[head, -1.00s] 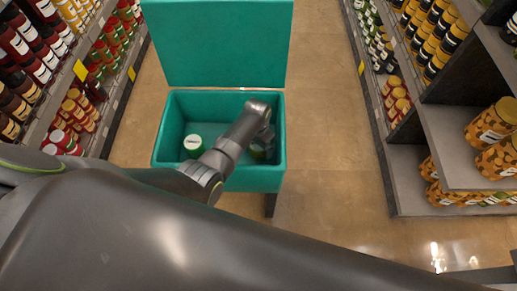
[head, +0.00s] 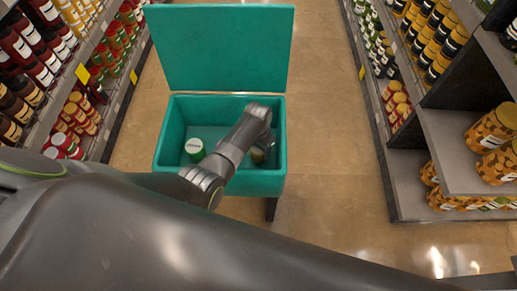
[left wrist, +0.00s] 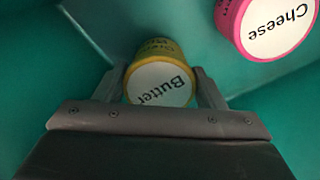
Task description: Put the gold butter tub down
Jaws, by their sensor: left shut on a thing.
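The gold butter tub (left wrist: 160,82) has a white lid reading "Butter" and sits between the two fingers of my left gripper (left wrist: 163,88) in the left wrist view. The gripper is shut on it. In the head view, my left gripper (head: 258,146) reaches inside the teal chest (head: 167,140) at its right side, and a bit of the gold tub (head: 257,156) shows below it. Teal walls are close around the tub in the left wrist view. I cannot tell whether its base touches the chest floor. My right gripper is not in view.
A pink cheese tub (left wrist: 275,25) is near the butter tub in the left wrist view. The chest lid (head: 220,45) is raised. Stocked shelves flank the aisle on both sides.

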